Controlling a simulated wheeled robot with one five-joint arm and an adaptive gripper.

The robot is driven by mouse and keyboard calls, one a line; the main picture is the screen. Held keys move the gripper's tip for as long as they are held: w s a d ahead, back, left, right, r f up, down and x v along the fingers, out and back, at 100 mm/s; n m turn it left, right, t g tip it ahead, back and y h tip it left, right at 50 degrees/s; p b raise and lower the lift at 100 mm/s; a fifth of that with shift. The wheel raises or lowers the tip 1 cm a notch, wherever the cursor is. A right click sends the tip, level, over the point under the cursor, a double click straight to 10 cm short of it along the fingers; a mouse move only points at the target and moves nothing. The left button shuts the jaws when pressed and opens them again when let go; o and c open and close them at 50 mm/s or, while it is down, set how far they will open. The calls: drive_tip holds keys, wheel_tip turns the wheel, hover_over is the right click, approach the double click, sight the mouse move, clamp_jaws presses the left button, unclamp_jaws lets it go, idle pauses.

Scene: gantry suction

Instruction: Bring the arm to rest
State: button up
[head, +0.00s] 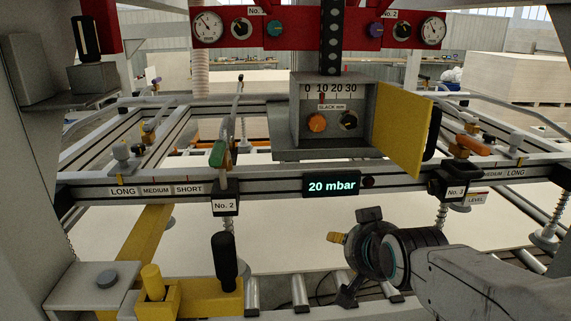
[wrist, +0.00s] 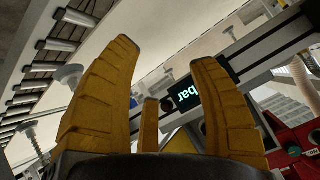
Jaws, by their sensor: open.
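My gripper (head: 338,238) is in the lower right middle of the head view, at the end of my grey arm, in front of the gantry's beam and below the 20 mbar display (head: 331,185). In the wrist view its yellow fingers (wrist: 163,58) stand apart with nothing between them, so it is open and empty. The display also shows in the wrist view (wrist: 187,91), behind the fingers. Most of the gripper's far side is hidden in the head view.
A grey box with a slack scale (head: 322,112) has an open yellow door (head: 402,128). Below left are a yellow block (head: 205,298) and a black handle (head: 224,262). Suction cups on springs (head: 441,214) hang from the beam. A pale board (head: 290,238) lies beneath.

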drive_tip(key=s+f+n+g, duration=0.2)
drive_tip(key=s+f+g, duration=0.1)
drive_tip(key=s, duration=0.7)
drive_tip(key=s+f+n+g, duration=0.3)
drive_tip(key=s+f, duration=0.3)
drive_tip(key=s, duration=0.4)
drive_tip(key=shift+s, duration=0.4)
